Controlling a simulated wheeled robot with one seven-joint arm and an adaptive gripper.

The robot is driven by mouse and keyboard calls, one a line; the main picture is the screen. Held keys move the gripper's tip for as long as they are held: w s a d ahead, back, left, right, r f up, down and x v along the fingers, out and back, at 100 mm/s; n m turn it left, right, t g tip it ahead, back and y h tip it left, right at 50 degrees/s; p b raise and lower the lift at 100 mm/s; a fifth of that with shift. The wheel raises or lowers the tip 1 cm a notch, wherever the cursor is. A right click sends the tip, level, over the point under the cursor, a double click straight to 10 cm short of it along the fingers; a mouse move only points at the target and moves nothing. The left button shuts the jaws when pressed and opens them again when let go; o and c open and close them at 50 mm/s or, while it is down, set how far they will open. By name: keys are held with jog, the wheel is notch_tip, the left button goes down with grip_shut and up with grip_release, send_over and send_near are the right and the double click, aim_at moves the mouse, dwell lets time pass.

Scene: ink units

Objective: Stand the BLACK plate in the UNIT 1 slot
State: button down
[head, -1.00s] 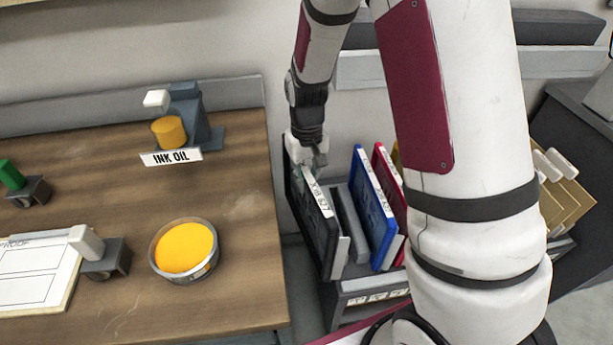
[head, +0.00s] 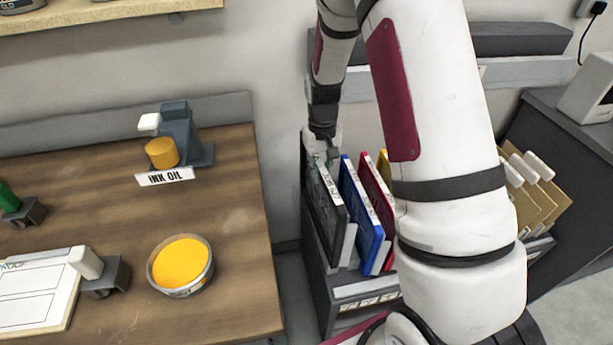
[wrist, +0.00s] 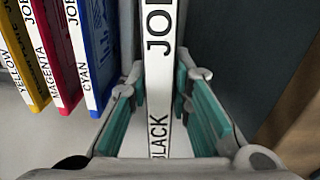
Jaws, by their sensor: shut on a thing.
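The black plate (head: 325,212) stands upright, slightly tilted in the head view, at the left end of the rack, left of the blue plate. My gripper (head: 323,155) is shut on its upper edge. In the wrist view the plate's white spine (wrist: 160,70), lettered JOB and BLACK, runs between the teal pads of my gripper (wrist: 160,105). I cannot tell whether its lower edge sits in a slot or hangs clear. No UNIT 1 marking is readable.
The rack (head: 345,290) also holds the blue cyan plate (head: 362,215), the red magenta plate (head: 378,195) and a yellow plate (wrist: 22,55). The wooden table (head: 225,225) with a yellow ink tin (head: 180,265) is at left. My arm hides part of the rack.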

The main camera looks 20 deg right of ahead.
jog(key=d+p, duration=0.2)
jog(key=d, duration=0.4)
notch_tip(320, 180, down, 13)
jog(key=b, duration=0.6)
jog(key=shift+r+m, duration=0.15)
jog(key=shift+m, duration=0.25)
jog(key=shift+s+f, duration=0.1)
jog(key=shift+f, duration=0.3)
dwell(0.7)
jog(key=c, duration=1.4)
grip_release()
jog(key=shift+o, duration=0.2)
notch_tip(320, 180, up, 12)
jog(key=shift+a, duration=0.15)
